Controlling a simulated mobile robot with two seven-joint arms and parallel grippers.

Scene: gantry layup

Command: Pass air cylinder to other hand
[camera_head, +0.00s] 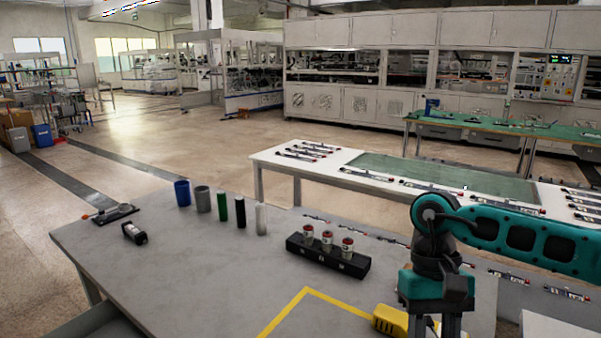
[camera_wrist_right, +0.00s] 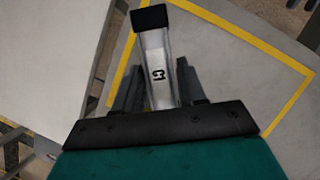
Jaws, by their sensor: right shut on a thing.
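The air cylinder cannot be made out there. My left gripper is not in view.
The grey table (camera_head: 190,270) bears a yellow tape outline (camera_head: 307,291), a yellow device (camera_head: 390,320) beside my right gripper, a black holder (camera_head: 328,258) with three red-topped pieces, and several upright cylinders (camera_head: 222,206) at the back. The table's left middle is clear.

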